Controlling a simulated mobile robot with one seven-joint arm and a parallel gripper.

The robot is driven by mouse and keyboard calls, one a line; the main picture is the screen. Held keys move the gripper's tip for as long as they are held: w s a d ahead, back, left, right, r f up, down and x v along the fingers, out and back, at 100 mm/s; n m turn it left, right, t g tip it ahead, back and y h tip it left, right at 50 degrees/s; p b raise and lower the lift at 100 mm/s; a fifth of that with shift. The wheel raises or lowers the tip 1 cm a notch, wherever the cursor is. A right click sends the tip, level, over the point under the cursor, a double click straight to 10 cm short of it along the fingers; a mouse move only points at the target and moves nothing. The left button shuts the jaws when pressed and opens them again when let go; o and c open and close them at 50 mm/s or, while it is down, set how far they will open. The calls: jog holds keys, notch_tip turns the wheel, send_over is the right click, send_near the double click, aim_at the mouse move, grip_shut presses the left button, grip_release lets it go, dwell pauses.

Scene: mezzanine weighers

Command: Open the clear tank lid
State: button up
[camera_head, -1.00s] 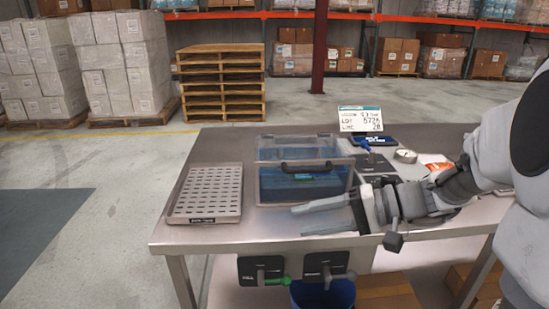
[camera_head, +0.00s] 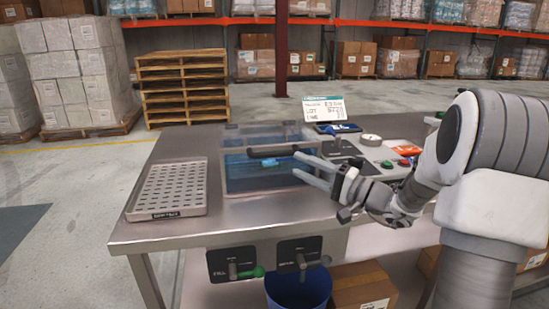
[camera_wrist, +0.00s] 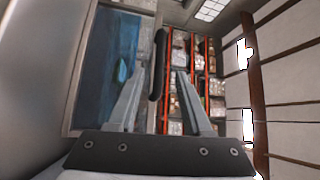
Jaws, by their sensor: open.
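The clear tank (camera_head: 238,183) stands on the steel table, with blue liquid and a small light-blue thing (camera_head: 266,162) inside. Its clear lid (camera_head: 262,134) appears shut, with a dark bar handle (camera_head: 283,150) along the front edge. In the head view, my gripper (camera_head: 306,168) is open and empty at the tank's front right, its fingers pointing left toward the handle's right end. In the wrist view, the handle (camera_wrist: 158,65) shows between the lines of my two fingers (camera_wrist: 155,88). I cannot tell whether they touch it.
A perforated tray (camera_head: 171,187) lies left of the tank. A label sign (camera_head: 323,109), a round dish (camera_head: 371,140) and a panel with coloured buttons (camera_head: 403,163) are at the right.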

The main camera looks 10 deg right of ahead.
aim_at(278, 156)
jog(key=b+x, duration=0.1)
jog(key=x, duration=0.7)
jog(key=shift+w+a, duration=0.2)
jog(key=shift+w, duration=0.05)
grip_shut()
dwell(1.0)
